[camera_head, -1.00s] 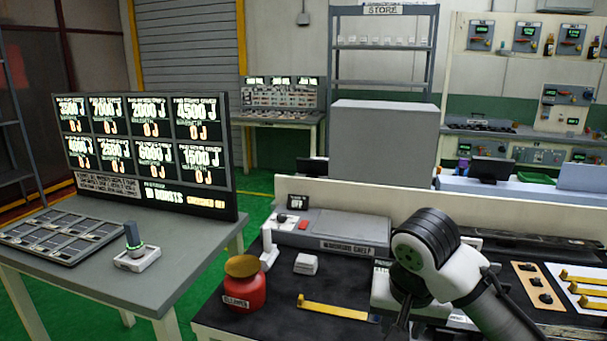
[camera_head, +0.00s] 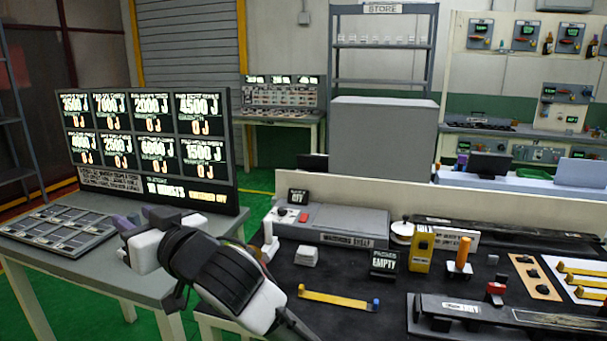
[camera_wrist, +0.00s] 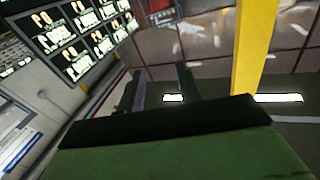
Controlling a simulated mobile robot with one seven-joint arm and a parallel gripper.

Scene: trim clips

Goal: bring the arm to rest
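My gripper (camera_head: 142,218) is at the left in the head view, raised in front of the scoreboard and over the grey side table (camera_head: 130,285). My arm reaches to it from the bottom middle. In the wrist view the two dark fingers of my gripper (camera_wrist: 160,85) stand apart with nothing seen between them. Part of the side table and the red jar's place are hidden behind my arm.
The scoreboard (camera_head: 150,150) stands close behind my gripper, with a slotted tray (camera_head: 55,240) to its left. The dark workbench (camera_head: 340,275) holds a yellow bar (camera_head: 335,299), an "EMPTY" sign (camera_head: 384,262) and a yellow device (camera_head: 421,249).

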